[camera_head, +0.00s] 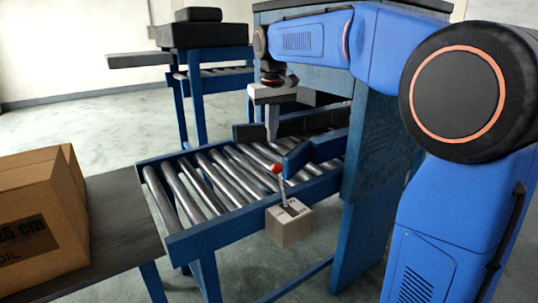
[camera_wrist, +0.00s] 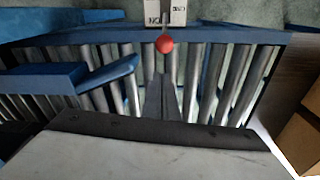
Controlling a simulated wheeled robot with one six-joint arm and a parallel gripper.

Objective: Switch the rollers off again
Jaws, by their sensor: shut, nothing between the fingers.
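The roller conveyor (camera_head: 215,180) has a blue frame and bare steel rollers; whether they turn cannot be told. A beige switch box (camera_head: 289,224) hangs on its near side rail. A thin lever with a red ball knob (camera_head: 276,168) rises from the box and leans a little over the rollers. The wrist view shows the red knob (camera_wrist: 165,43) ahead of the fingertips and the labelled box (camera_wrist: 165,12) behind it. My gripper (camera_head: 271,136) is shut and empty, pointing down above the rollers, apart from the knob. It also shows in the wrist view (camera_wrist: 160,78).
A blue guide (camera_head: 315,150) crosses the conveyor right of the lever, beside a blue machine housing (camera_head: 375,170). A cardboard box (camera_head: 35,220) stands on a dark table (camera_head: 120,235) at the left. Another roller stand (camera_head: 205,55) is at the back.

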